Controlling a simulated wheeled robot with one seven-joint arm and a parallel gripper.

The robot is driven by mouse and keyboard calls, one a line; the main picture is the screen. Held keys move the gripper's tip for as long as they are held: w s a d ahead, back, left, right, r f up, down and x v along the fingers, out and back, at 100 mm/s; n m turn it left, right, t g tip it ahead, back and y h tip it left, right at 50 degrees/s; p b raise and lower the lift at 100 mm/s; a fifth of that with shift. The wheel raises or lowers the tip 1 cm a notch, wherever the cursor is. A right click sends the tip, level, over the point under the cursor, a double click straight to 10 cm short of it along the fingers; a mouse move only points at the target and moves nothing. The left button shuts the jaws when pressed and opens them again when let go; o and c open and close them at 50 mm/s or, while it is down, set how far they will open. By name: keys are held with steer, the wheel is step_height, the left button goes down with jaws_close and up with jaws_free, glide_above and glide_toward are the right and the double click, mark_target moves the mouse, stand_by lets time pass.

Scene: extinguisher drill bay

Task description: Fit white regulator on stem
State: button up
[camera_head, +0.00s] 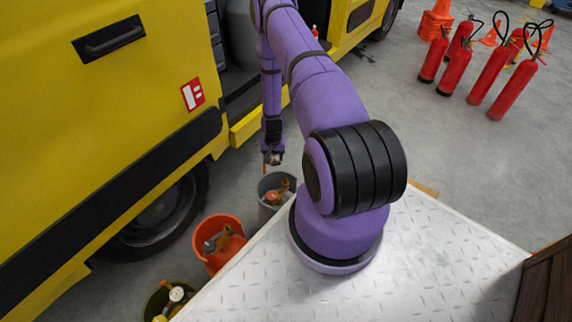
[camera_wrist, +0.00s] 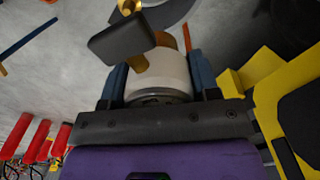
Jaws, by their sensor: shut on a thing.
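My gripper (camera_wrist: 157,68) is shut on a white cylindrical piece (camera_wrist: 165,78), which looks like the white regulator, with one blue finger on each side in the wrist view. An orange-brown part shows at its far end. A dark flat block (camera_wrist: 122,38) with a brassy piece overlaps it in that view; I cannot tell whether they are joined. In the head view my gripper (camera_head: 272,156) hangs above a grey bucket (camera_head: 265,210), beside the truck, and what it holds is too small to make out. I cannot identify the stem with certainty.
The yellow truck (camera_head: 130,90) stands close on the left. An orange bucket (camera_head: 206,262) and an olive bucket (camera_head: 150,305) hold brassy fittings. Several red extinguishers (camera_head: 488,73) and orange cones (camera_head: 434,22) stand at the upper right. Open floor (camera_head: 430,130) lies between.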

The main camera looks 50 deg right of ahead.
steer(key=shift+m, duration=0.7)
steer(key=s+d+f, duration=0.2)
steer(key=s+f, duration=0.1)
steer(key=s+d+f, duration=0.1)
steer(key=f, duration=0.1)
steer(key=shift+s, duration=0.15)
steer(key=shift+a+f, duration=0.1)
steer(key=shift+f, duration=1.65)
steer(key=shift+f, duration=2.25)
stand_by(0.4)
steer(key=o, duration=1)
steer(key=shift+a, duration=0.1)
step_height(320, 180, up, 11)
steer(key=shift+f, duration=0.1)
